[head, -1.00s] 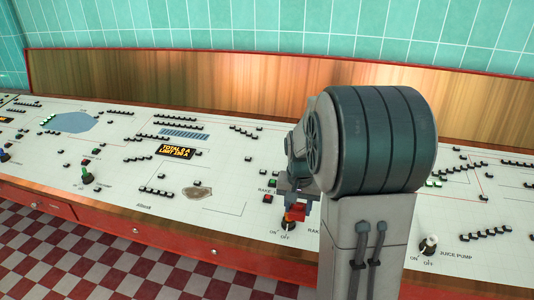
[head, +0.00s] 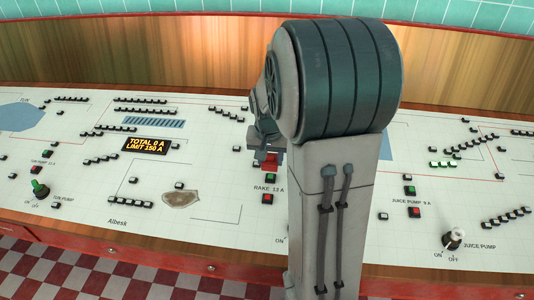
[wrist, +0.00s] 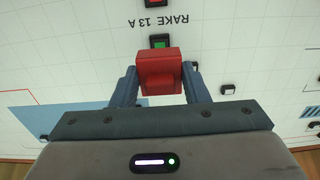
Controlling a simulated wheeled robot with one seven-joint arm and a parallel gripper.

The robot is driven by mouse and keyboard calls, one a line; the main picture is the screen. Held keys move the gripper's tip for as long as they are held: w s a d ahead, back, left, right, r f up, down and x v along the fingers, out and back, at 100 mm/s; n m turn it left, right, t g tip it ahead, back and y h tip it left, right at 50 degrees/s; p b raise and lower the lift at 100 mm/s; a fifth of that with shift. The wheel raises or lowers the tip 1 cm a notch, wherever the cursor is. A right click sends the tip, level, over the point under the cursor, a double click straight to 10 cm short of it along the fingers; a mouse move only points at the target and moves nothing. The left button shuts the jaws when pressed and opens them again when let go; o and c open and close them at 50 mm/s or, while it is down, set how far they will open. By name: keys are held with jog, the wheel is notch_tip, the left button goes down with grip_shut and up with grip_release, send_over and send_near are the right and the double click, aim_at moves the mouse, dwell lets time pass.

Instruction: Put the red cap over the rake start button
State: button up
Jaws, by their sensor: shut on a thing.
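The red cap (wrist: 159,72) is held between the two fingers of my gripper (wrist: 160,88) in the wrist view. It also shows small in the head view (head: 270,159), beside my arm, with my gripper (head: 268,154) around it. The green rake button (head: 269,178) sits on the white panel just in front of the cap, above the RAKE 13 A label. In the wrist view the green button (wrist: 159,41) shows just past the cap, which hides part of it. The cap looks raised off the panel; its exact height I cannot tell.
A red button (head: 268,199) sits in front of the rake label. The juice pump buttons (head: 410,190) and juice pump knob (head: 453,239) are to the right, the green-handled sun pump knob (head: 40,188) to the left. My arm hides the panel's middle.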

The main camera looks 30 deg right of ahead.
jog(key=b, duration=0.3)
send_over(270, 177)
jog(key=shift+s+a+f, duration=0.1)
jog(key=shift+s+f, duration=0.1)
jog(key=shift+f, duration=1.05)
jog(key=shift+s+a+f, duration=0.1)
jog(key=shift+s+f, duration=0.05)
jog(key=shift+f, duration=1.05)
jog(key=shift+s+a, duration=0.1)
jog(key=shift+s, duration=0.05)
jog(key=shift+b+x, duration=1.15)
jog(key=shift+x, duration=0.05)
jog(key=o, duration=1)
jog(key=shift+p+v, duration=2.7)
jog(key=shift+v, duration=1.35)
